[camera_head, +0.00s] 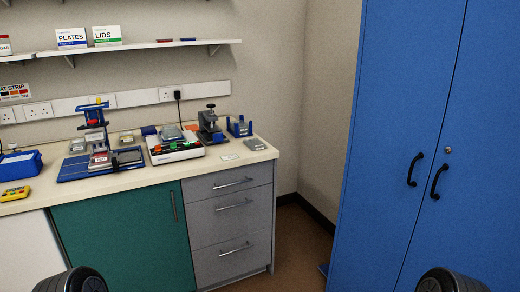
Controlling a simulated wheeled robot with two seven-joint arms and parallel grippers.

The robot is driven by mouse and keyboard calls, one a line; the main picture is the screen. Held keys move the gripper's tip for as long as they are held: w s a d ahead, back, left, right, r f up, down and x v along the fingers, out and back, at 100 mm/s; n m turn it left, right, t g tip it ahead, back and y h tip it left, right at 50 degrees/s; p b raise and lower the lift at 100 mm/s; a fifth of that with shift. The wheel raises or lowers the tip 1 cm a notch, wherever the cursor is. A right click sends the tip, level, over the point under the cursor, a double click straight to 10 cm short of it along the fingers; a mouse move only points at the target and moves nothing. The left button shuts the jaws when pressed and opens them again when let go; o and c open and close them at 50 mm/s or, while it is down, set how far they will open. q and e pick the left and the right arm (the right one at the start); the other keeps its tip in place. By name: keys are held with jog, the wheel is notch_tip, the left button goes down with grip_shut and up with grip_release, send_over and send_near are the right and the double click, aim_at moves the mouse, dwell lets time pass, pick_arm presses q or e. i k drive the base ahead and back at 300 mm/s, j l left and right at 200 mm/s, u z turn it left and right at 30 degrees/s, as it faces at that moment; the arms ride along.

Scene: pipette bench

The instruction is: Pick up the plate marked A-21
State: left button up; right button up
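No marking A-21 can be read at this size, so I cannot tell which item is that plate. Several small plate-like items are on the bench (150,182). A small grey item (78,145) and another grey item (126,138) are behind a blue-based stand (75,172). A clear-topped item (171,132) is on a white device (178,156). A flat pale item (230,157) lies near the bench's right end. Dark rounded parts of my arms show at the bottom left and bottom right. Neither gripper is in view.
A blue tray (20,172) and a yellow device (15,193) are at the bench's left. A black press-like device (209,128) stands near the right end. A shelf (140,47) is above. A tall blue cabinet (400,130) stands right. Floor (300,240) shows between.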

aim_at(255, 144)
jog(key=i+u, duration=0.2)
jog(key=i, duration=0.25)
jog(key=i+l+u, duration=0.25)
jog(key=i, duration=0.25)
jog(key=i+l+u, duration=0.2)
jog(key=i, duration=0.25)
jog(key=i+l+u, duration=0.25)
jog(key=i, duration=0.15)
